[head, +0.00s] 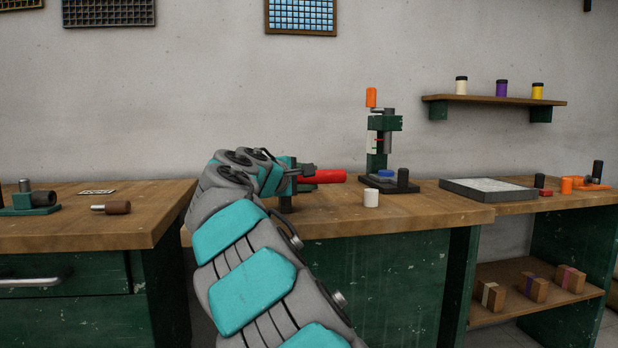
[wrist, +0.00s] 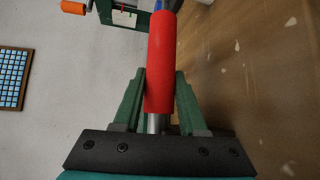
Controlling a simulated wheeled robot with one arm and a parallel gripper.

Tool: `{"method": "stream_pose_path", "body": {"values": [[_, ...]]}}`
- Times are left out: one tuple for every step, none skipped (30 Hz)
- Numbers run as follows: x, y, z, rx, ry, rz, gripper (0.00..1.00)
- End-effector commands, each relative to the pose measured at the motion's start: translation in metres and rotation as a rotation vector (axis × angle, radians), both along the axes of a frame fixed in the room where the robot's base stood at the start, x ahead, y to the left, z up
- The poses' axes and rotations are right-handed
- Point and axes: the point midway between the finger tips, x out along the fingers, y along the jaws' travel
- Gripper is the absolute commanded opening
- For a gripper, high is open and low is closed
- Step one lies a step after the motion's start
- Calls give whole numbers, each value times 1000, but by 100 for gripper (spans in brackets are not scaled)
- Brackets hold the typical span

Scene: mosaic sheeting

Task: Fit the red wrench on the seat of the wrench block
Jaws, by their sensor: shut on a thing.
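The red wrench shows as a red cylindrical handle (head: 324,177) with a grey metal shank. My gripper (head: 300,178) is shut on it, above the middle bench. In the wrist view the red handle (wrist: 161,62) lies between the two green fingers (wrist: 158,105), pointing away from my wrist, with the grey shank near the palm. In the head view the handle points right, about level, towards the press. I cannot tell for sure which thing is the wrench block; a dark green piece shows just under the handle, partly hidden by my gripper and arm.
A green press (head: 378,145) with an orange handle stands at the back of the bench (head: 430,208). A grey tray (head: 448,184) lies right. A brown-handled tool (head: 115,207) lies on the left bench.

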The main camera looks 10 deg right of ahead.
Motion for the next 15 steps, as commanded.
{"method": "stream_pose_path", "body": {"values": [[0,0,2,0,-4,1,45],[0,0,2,0,-4,1,48],[0,0,2,0,-4,1,53],[0,0,2,0,-3,1,56],[0,0,2,0,-3,1,59],[0,0,1,0,-3,0,64],[0,0,1,-1,-2,0,67],[0,0,1,0,-1,0,71],[0,0,1,0,-1,0,75],[0,0,1,0,-1,0,76],[0,0,1,0,-1,0,76],[0,0,1,0,-1,0,76],[0,0,1,0,-1,0,76],[0,0,1,0,-1,0,76],[0,0,0,1,1,0,76]]}}
